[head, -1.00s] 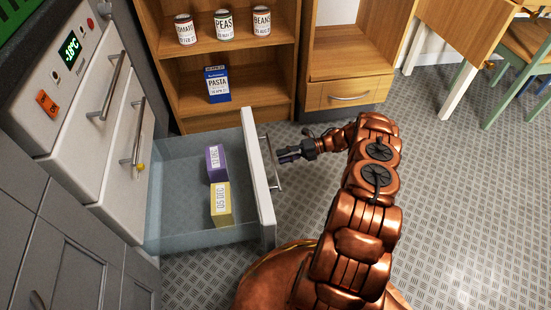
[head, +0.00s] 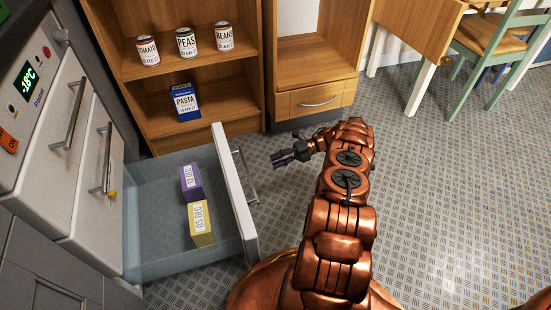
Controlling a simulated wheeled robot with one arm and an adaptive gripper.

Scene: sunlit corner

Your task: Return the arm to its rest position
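My arm is copper-coloured and reaches up the middle of the head view. My gripper (head: 276,158) is at its far end, low over the floor, just right of the open freezer drawer's handle (head: 245,177). A small gap shows between the gripper and the handle. The fingers are small and dark here, and I cannot tell whether they are open or shut. No object shows in them. The freezer drawer (head: 160,245) is pulled out, with a purple box (head: 190,182) and a yellow box (head: 201,224) inside.
The freezer (head: 62,150) stands at left with two closed drawers. A wooden shelf (head: 200,70) behind holds several cans and a blue pasta box (head: 185,101). A wooden cabinet (head: 320,97) stands beside it. A green chair (head: 490,45) is at upper right. The floor (head: 450,190) at right is clear.

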